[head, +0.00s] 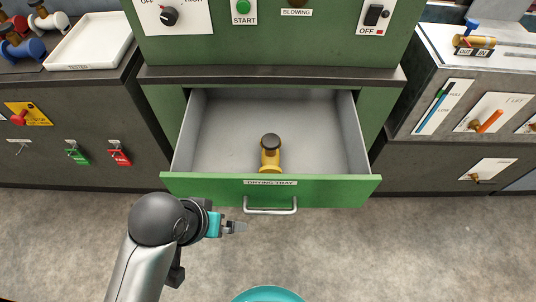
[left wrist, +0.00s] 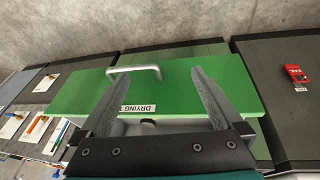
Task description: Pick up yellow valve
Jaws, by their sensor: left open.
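The yellow valve (head: 270,155) has a dark round cap and stands in the open green drying tray drawer (head: 330,188), near its front wall. In the left wrist view only a dark round top (left wrist: 148,122) shows behind the drawer front, partly hidden. My left gripper (head: 240,227) is in front of the drawer, just left of and below its silver handle (head: 270,210), apart from the valve. In the left wrist view its two fingers (left wrist: 158,85) are spread and nothing is between them. My right gripper is in neither view.
The green machine (head: 270,50) with a start button rises behind the drawer. Dark cabinets flank it, with a white tray (head: 88,42) labelled tested and other valves at left. The floor in front is clear.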

